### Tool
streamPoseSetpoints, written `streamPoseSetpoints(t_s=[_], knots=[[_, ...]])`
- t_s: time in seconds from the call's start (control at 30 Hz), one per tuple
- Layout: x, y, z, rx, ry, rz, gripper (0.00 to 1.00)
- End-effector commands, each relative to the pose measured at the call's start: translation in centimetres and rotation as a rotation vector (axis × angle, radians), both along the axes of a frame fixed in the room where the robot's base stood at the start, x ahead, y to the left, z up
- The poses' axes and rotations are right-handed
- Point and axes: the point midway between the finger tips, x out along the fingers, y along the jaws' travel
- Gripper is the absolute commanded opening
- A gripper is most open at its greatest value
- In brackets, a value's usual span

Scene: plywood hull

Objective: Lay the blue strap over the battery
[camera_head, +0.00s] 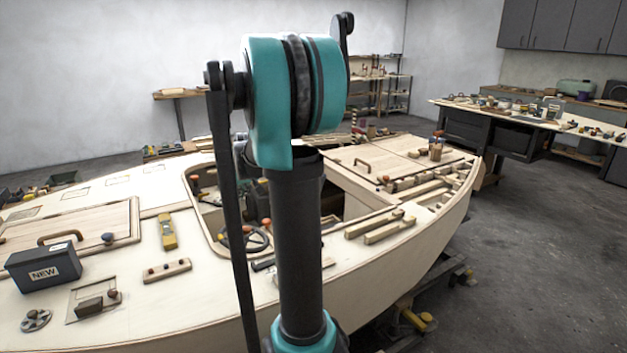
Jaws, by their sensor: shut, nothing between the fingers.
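A dark grey box with a white "NEW" label, which looks like the battery (43,268), sits on the pale plywood deck at the far left. My arm stands upright in the middle of the view and covers part of the hull. My gripper is not in view.
The plywood hull (180,295) fills the lower left, with an open cockpit (205,200) in its middle. A yellow tool (167,231), a wooden block with knobs (167,270) and a hatch with handle (70,225) are near the battery. Grey floor (530,260) is clear at right.

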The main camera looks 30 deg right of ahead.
Motion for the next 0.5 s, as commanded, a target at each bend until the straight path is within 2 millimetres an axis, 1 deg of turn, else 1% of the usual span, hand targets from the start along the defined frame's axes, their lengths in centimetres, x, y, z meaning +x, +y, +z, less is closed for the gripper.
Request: streamPoseSetpoints(t_s=[0.03, 0.17, 0.2, 0.37, 0.4, 0.47, 0.5], knots=[[1.6, -1.5, 0.3, 0.000, 0.003, -0.006, 0.00], [5.2, -4.8, 0.9, 0.001, 0.009, -0.007, 0.00], [6.2, -5.9, 1.0, 0.001, 0.011, -0.008, 0.00], [10.0, -10.5, 1.3, 0.002, 0.015, -0.008, 0.00], [10.9, -11.8, 1.3, 0.003, 0.016, -0.009, 0.00], [12.1, -13.6, 1.3, 0.004, 0.018, -0.010, 0.00], [12.9, -14.9, 1.3, 0.004, 0.018, -0.009, 0.00]])
